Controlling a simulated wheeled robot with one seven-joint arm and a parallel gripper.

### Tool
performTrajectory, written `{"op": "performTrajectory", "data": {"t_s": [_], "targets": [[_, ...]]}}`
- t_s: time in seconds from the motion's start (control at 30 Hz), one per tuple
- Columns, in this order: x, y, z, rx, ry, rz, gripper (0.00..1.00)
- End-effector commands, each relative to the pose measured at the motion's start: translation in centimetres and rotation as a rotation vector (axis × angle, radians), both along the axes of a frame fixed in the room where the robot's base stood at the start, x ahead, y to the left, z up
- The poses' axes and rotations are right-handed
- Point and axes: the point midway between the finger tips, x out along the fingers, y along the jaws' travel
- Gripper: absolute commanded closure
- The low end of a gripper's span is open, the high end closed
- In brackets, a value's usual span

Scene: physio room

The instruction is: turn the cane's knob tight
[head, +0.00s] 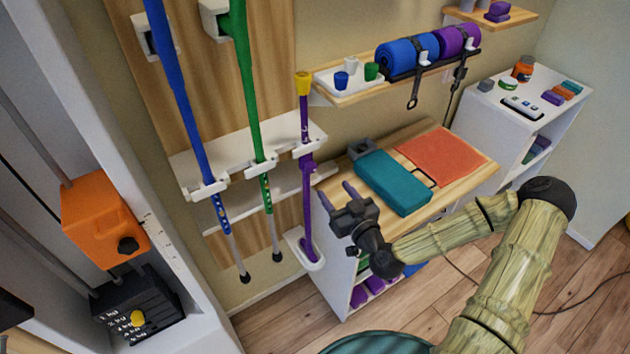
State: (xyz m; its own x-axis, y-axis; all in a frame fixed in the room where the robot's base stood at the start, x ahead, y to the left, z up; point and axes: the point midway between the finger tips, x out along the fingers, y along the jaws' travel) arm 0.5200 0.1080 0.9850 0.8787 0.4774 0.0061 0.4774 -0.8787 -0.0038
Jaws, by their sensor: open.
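A purple cane (306,195) with a yellow top stands upright at the wall rack, its foot in a white holder. A blue cane (185,105) and a green cane (246,85) hang to its left, with grey lower tubes and black tips.
The cabinet top (470,159) holds a teal block (393,182) and an orange mat (440,156). A shelf (345,96) above carries cups and rolled mats. An orange box (105,218) with a black knob and a weight stack stands at left. Open wooden floor lies below.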

Motion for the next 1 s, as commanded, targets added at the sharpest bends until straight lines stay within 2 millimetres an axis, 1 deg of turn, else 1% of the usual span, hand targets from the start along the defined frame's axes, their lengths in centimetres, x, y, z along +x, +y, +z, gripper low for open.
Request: {"op": "performTrajectory", "data": {"t_s": [0.03, 0.73, 0.77, 1.0], "targets": [[0.1, 0.0, -0.5, -0.001, -0.002, 0.000, 0.46], [-0.1, 1.4, -0.6, -0.007, 0.002, 0.019, 0.46], [0.6, 1.7, -0.2, -0.005, 0.002, 0.018, 0.46], [4.3, 3.8, -0.1, -0.004, 0.002, 0.018, 0.46]]}}
